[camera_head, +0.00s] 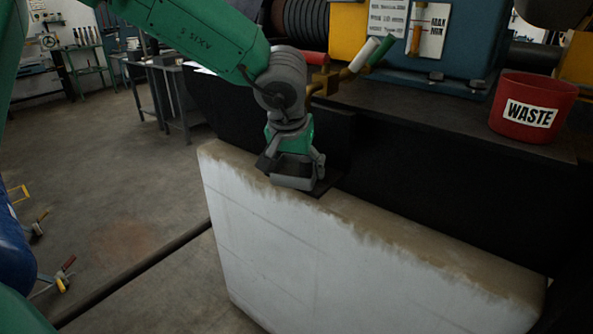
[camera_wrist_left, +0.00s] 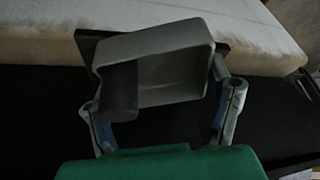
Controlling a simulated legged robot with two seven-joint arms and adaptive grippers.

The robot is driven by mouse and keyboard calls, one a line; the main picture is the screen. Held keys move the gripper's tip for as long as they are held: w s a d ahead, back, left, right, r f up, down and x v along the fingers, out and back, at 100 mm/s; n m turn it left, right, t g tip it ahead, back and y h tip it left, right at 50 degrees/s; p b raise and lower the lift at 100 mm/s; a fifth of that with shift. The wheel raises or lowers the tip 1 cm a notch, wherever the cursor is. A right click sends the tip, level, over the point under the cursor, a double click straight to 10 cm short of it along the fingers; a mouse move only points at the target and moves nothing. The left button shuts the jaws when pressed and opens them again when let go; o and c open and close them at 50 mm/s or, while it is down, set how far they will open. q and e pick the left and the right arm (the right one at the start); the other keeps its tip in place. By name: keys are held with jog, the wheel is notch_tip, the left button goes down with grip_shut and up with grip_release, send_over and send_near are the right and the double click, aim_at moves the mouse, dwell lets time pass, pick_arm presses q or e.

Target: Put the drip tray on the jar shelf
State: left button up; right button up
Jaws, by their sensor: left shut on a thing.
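The drip tray is a grey, open, shallow box (camera_wrist_left: 170,42). In the left wrist view it sits between the fingers of my left gripper (camera_wrist_left: 160,85), tilted a little. A dark cylindrical shape covers its near left corner. In the head view the gripper (camera_head: 291,165) points down over the top of a pale wall, shut on the tray (camera_head: 293,183). A flat dark plate (camera_wrist_left: 86,43) shows behind the tray, on the wall's top; whether they touch is unclear. I cannot tell which surface is the jar shelf. My right gripper is not in view.
The pale wall (camera_head: 300,260) runs towards the lower right. Behind it is a dark bench (camera_head: 430,105) with a red WASTE bin (camera_head: 533,108) and blue machine (camera_head: 450,45). Capped handles (camera_head: 365,55) stick out near my left wrist. Open floor (camera_head: 110,200) lies left.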

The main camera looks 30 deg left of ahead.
pick_arm(q)
jog(key=o, duration=1.5)
jog(key=p+v, duration=0.3)
jog(key=v, duration=0.9)
jog(key=shift+s, duration=0.1)
